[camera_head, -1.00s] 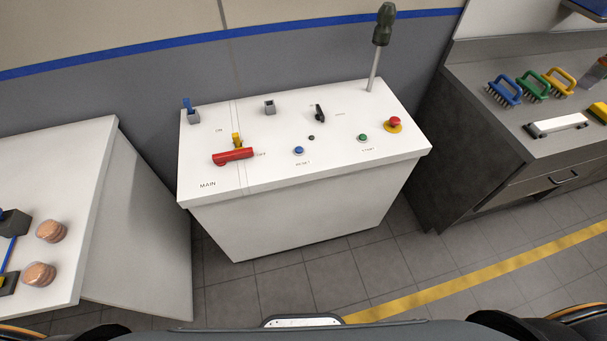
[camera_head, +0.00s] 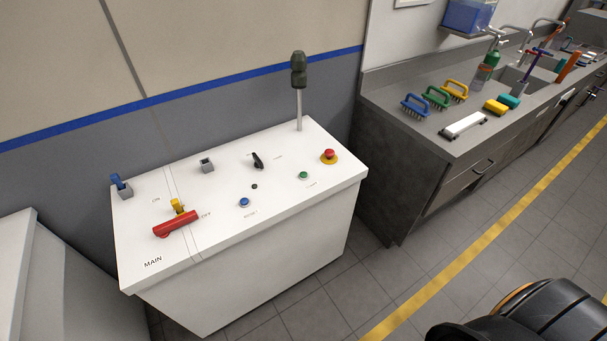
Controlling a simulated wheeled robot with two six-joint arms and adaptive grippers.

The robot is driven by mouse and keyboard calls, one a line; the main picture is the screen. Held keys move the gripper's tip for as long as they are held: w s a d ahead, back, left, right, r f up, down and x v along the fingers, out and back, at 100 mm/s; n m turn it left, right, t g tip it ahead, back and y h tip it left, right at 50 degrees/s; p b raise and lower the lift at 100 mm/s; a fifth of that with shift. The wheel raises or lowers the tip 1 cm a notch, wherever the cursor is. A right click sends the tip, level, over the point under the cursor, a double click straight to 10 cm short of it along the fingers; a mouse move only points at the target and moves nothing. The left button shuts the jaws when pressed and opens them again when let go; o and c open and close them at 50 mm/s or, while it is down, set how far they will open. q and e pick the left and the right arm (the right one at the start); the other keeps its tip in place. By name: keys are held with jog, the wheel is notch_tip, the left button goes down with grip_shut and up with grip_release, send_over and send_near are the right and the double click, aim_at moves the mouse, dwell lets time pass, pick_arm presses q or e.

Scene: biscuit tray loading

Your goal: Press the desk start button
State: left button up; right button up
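The white control desk (camera_head: 215,235) stands left of centre, its sloped top facing me. The green start button (camera_head: 303,175) is near the desk's front right, with a small label below it. A blue reset button (camera_head: 244,202) is to its left. A red main switch handle (camera_head: 175,224) lies at the left beside the OFF mark. Neither gripper is in view; only a dark part of mine shows at the bottom right.
A dark lever with a knob (camera_head: 299,75) rises from the desk's back right. A grey counter (camera_head: 430,135) with brushes (camera_head: 438,97) and a sink stands to the right. Another white surface (camera_head: 15,260) is at the left edge. Floor with a yellow line (camera_head: 440,280) lies clear between.

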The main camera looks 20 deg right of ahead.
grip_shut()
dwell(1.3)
